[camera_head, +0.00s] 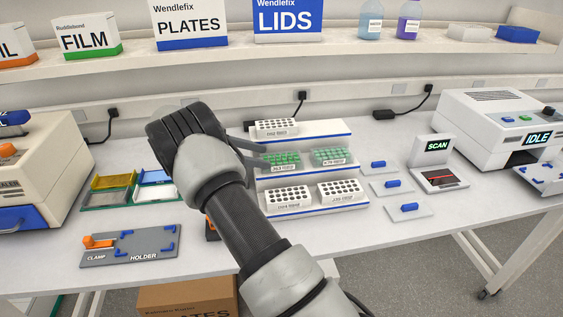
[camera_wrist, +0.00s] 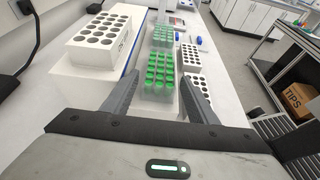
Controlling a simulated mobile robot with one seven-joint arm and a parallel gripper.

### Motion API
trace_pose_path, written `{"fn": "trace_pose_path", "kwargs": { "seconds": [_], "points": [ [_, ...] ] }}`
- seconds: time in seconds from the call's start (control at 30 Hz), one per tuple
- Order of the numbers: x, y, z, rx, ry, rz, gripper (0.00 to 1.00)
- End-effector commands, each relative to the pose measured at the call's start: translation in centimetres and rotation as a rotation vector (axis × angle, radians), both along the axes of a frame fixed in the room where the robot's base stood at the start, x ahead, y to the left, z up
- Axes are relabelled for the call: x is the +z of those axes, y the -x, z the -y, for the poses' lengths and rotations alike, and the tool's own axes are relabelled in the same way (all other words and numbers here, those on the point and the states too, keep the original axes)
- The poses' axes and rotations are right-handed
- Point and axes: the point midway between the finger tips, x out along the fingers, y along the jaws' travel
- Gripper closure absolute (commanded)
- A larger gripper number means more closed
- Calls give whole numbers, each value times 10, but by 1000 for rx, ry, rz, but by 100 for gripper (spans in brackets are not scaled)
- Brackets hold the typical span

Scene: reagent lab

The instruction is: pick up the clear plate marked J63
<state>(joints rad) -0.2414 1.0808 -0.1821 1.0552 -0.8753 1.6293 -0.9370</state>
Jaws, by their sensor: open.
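Two clear plates with green contents stand on the middle step of the white stepped stand (camera_head: 312,137). The left clear plate (camera_head: 281,159) is the nearer one in the wrist view (camera_wrist: 161,72); its label is too small to read surely. The other clear plate (camera_head: 331,155) stands to its right and shows farther off in the wrist view (camera_wrist: 163,36). My gripper (camera_head: 262,160) is open and empty at the left end of the left plate. In the wrist view, its fingers (camera_wrist: 159,76) lie on either side of that plate's line. I cannot tell whether they touch it.
A white rack (camera_head: 277,128) stands on the top step, close to my gripper. Two more white racks (camera_head: 287,197) (camera_head: 341,191) stand on the bottom step. A scanner (camera_head: 437,165) is to the right. Coloured trays (camera_head: 110,187) and a clamp holder (camera_head: 130,245) are to the left.

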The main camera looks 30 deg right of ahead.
Motion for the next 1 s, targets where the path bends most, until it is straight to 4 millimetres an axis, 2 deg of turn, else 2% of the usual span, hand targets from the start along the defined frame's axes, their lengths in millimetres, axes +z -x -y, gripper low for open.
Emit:
{"fn": "trace_pose_path", "kwargs": {
  "seconds": [0.37, 0.67, 0.87, 1.0],
  "points": [
    [-19, 13, 46, -1, 0, -2, 47],
    [-22, 15, 51, 0, 0, -1, 47],
    [-22, 15, 51, -1, 0, -1, 77],
    [-22, 15, 51, -1, 0, 0, 78]
  ]
}}
